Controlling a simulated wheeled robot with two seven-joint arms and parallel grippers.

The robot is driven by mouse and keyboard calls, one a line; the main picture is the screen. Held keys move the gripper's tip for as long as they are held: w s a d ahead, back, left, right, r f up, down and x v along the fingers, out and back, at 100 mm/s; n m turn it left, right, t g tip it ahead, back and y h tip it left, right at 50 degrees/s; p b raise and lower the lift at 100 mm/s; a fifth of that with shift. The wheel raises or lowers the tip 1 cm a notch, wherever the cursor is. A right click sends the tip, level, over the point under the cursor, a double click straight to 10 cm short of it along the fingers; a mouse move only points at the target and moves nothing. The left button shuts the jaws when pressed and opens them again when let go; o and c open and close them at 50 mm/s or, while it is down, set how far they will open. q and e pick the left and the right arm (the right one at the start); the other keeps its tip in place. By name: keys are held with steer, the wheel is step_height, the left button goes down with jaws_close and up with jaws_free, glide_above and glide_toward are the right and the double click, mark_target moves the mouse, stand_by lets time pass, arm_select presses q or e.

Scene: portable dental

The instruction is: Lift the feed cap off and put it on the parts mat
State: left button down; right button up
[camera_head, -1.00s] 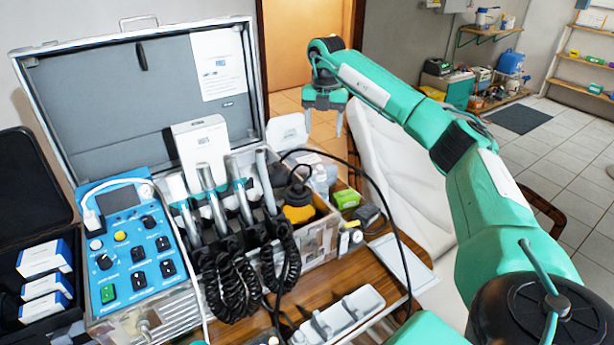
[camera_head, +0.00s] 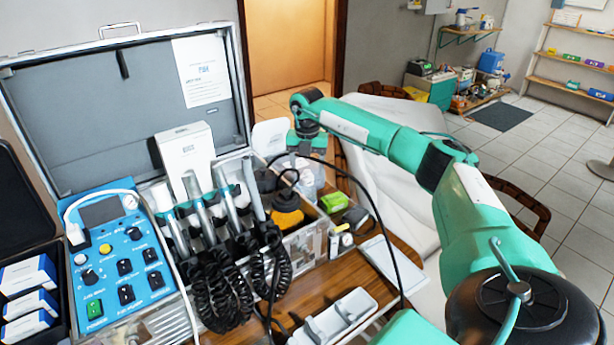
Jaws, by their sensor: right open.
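My right gripper (camera_head: 305,163) reaches in from the right and points down over the back right of the open case. Its fingers are small and partly lost against pale bottles (camera_head: 303,182) behind the case's right wall. It is open, and I see nothing held. I cannot clearly make out the feed cap; it may be among these bottles, or be the black top with a loop (camera_head: 287,182) above a yellow part (camera_head: 286,218). A flat pale grey mat (camera_head: 393,268), likely the parts mat, lies bare on the wooden table to the right. My left gripper is not in view.
The case holds a blue control panel (camera_head: 118,265), handpieces with coiled black cords (camera_head: 225,285) and a white box (camera_head: 187,155). A black cable (camera_head: 385,235) arches across the right side. A white divided tray (camera_head: 340,318) and a green box (camera_head: 334,203) are nearby.

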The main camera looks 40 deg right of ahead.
step_height(320, 180, down, 2)
steer(key=shift+f, duration=0.15)
steer(key=c, duration=1)
steer(key=shift+c, duration=0.2)
